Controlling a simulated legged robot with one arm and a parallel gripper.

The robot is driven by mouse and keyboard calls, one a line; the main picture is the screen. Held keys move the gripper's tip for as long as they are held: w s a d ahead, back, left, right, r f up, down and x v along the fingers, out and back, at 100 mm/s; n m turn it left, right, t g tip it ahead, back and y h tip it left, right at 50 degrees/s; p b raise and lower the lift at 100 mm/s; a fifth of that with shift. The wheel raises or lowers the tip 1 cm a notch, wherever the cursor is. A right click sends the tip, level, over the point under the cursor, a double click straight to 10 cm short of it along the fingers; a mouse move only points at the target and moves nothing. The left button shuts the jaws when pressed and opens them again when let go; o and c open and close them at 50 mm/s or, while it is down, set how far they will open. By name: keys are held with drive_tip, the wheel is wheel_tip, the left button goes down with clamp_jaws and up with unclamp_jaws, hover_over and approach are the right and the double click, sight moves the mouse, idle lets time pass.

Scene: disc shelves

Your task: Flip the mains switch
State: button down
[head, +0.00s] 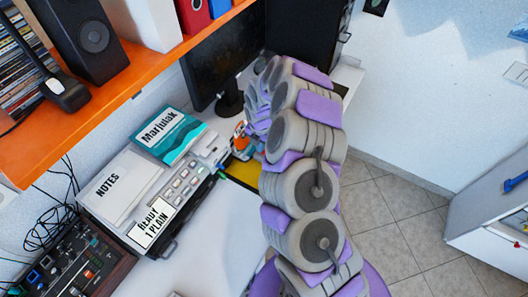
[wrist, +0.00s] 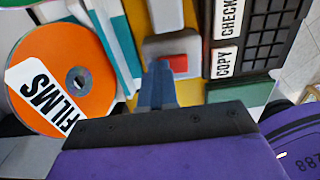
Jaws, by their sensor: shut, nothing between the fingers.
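A red rocker switch (wrist: 178,63) sits in a pale grey housing (wrist: 155,46) near the top middle of the wrist view. I take it to be the mains switch. My gripper (wrist: 160,68) is shut with nothing in it. Its blue-grey fingertips are at the left edge of the red rocker and overlap the housing in the picture. I cannot tell whether they touch it. In the head view my arm hides the switch and most of the gripper, over the right end of the white desk (head: 215,255).
An orange disc marked FILMS (wrist: 40,70) lies left of the fingers. A dark keypad device with COPY and CHECK labels (wrist: 262,38) is at the right. A monitor (head: 222,62) stands behind my arm. An orange shelf (head: 115,92) overhangs the desk's left. Tiled floor (head: 385,225) is clear.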

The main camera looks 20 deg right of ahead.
drive_tip(key=shift+r, duration=0.1)
wheel_tip(320, 180, up, 7)
drive_tip(key=p, duration=0.2)
idle(0.6)
drive_tip(key=shift+s, duration=0.1)
idle(0.4)
